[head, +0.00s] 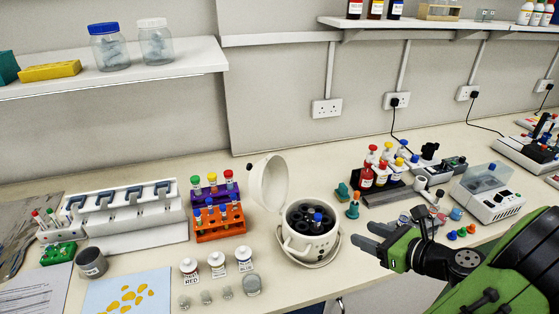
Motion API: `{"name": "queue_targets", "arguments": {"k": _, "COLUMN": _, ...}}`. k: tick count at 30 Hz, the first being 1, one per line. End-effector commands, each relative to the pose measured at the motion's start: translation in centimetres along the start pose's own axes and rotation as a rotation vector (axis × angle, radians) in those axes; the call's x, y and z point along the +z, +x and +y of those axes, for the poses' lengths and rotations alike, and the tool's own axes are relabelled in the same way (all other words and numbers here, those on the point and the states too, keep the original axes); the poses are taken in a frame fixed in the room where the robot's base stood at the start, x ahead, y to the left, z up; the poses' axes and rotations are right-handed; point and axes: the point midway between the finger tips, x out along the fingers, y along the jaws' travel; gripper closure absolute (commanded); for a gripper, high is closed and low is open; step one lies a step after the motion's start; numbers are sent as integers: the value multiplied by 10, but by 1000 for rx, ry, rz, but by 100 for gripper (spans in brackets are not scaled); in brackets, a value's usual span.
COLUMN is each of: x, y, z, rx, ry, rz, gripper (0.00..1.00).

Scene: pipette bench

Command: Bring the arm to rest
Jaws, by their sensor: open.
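My green arm comes in from the lower right in the head view. My gripper (372,238) is open and empty, with its dark grey fingers pointing left above the front part of the bench (335,275). It is to the right of a white centrifuge-like pot (297,243) and looks apart from it. The pot's lid (270,184) stands open, and a blue-capped tube (317,219) is among its dark slots.
A tube rack in orange and purple (220,224), a white pipette stand (140,225) and small bottles (217,263) stand to the left. Red bottles (367,178), a white device (487,195) and small coloured caps (462,232) lie near my arm. Shelves (120,77) hang above.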

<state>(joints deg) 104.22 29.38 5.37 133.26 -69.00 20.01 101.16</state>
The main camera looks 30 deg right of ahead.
Motion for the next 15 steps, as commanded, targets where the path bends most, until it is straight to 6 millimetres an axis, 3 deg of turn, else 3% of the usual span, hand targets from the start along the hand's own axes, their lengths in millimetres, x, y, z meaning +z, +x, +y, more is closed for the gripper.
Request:
{"name": "queue_targets", "arguments": {"k": 5, "x": 1, "y": 2, "z": 2, "rx": 8, "ry": -13, "rz": 6, "gripper": 48}}
{"name": "queue_targets", "arguments": {"k": 8, "x": 7, "y": 18, "z": 21, "rx": 78, "ry": -145, "rz": 70, "gripper": 48}}
{"name": "queue_targets", "arguments": {"k": 12, "x": 18, "y": 51, "z": 82, "rx": 299, "ry": -586, "rz": 238, "gripper": 48}}
{"name": "queue_targets", "arguments": {"k": 15, "x": 24, "y": 61, "z": 129, "rx": 476, "ry": -963, "rz": 330, "gripper": 48}}
